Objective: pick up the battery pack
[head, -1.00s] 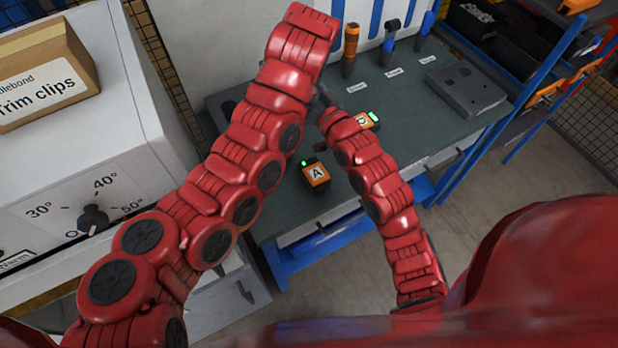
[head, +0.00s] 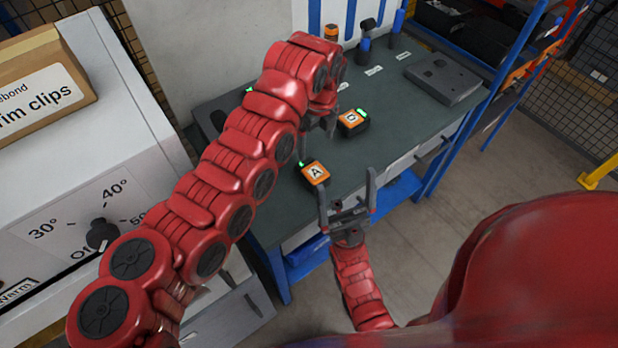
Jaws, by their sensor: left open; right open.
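An orange and black battery pack marked A (head: 315,172) lies on the dark green bench top near its front edge, with a small green light at its corner. A second orange and black pack (head: 352,122), its letter hard to read, lies farther back and right. My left gripper (head: 317,141) points down between the two packs, just behind pack A; it is open and partly hidden by its own arm. My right gripper (head: 347,188) is open and empty in front of the bench edge, just right of and nearer than pack A. I see no contact with either pack.
The bench top (head: 400,125) is clear right of the packs. A grey slab-like fixture (head: 438,78) sits at its right end, and upright tools (head: 365,45) stand along the back. A white cabinet with a dial (head: 102,235) and a carton (head: 40,75) stand at left.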

